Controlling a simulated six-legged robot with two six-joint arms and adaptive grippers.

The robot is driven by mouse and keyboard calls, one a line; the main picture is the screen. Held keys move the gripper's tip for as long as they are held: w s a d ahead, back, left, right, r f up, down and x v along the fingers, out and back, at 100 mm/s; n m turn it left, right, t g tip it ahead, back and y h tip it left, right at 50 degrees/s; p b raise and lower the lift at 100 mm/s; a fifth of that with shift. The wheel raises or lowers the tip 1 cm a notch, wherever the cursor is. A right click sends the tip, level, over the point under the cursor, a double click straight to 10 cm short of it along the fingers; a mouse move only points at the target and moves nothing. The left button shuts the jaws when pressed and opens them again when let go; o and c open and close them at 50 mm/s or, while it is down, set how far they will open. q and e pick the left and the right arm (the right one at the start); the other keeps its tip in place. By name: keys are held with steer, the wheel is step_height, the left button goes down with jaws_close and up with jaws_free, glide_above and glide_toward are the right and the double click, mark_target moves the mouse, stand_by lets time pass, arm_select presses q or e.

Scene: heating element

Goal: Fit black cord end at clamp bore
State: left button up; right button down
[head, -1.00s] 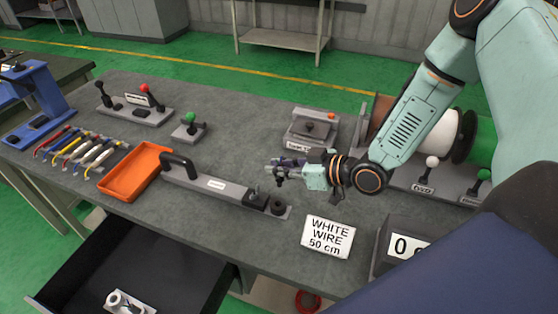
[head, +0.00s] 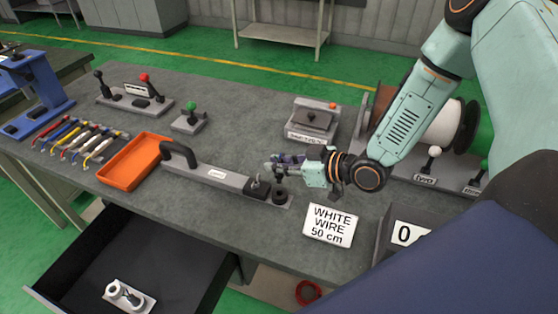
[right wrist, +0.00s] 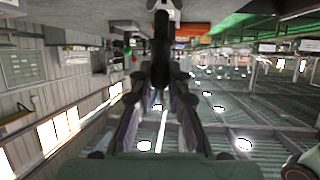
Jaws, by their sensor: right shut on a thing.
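My right gripper (head: 276,169) comes in from the right and is low over the right end of the clamp. It is shut on a small black cord end, which shows as a dark upright piece (right wrist: 161,48) between the fingers in the right wrist view. The clamp is a long grey bar (head: 222,177) with a black handle and a dark block (head: 257,188). A black round piece (head: 279,198) at its right end sits just below the held end. The fingers partly cover this spot, so I cannot tell whether the end is inside the bore. My left gripper is not in view.
An orange tray (head: 135,162) and several coloured leads (head: 85,138) lie to the left. A white-wire sign (head: 330,225) stands close on the right. A grey box with an orange button (head: 313,119) is behind the gripper. A drawer (head: 60,262) hangs open in front.

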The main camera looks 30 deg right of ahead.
steer(key=shift+d+f+b, duration=0.1)
steer(key=shift+f+b, duration=0.2)
steer(key=shift+f, duration=0.35)
steer(key=shift+w+d+f+b, duration=0.15)
steer(key=shift+f+b, duration=0.25)
steer(key=shift+f, duration=0.15)
steer(key=shift+w+d+f+b, duration=0.15)
steer(key=shift+f+b, duration=0.2)
steer(key=shift+f, duration=0.2)
steer(key=shift+a+f, duration=0.1)
steer(key=shift+a, duration=0.15)
steer(key=shift+s+r, duration=0.2)
steer(key=shift+s, duration=0.05)
steer(key=shift+w+f, duration=0.15)
steer(key=shift+w, duration=0.05)
steer(key=shift+s+a, duration=0.1)
steer(key=shift+s, duration=0.05)
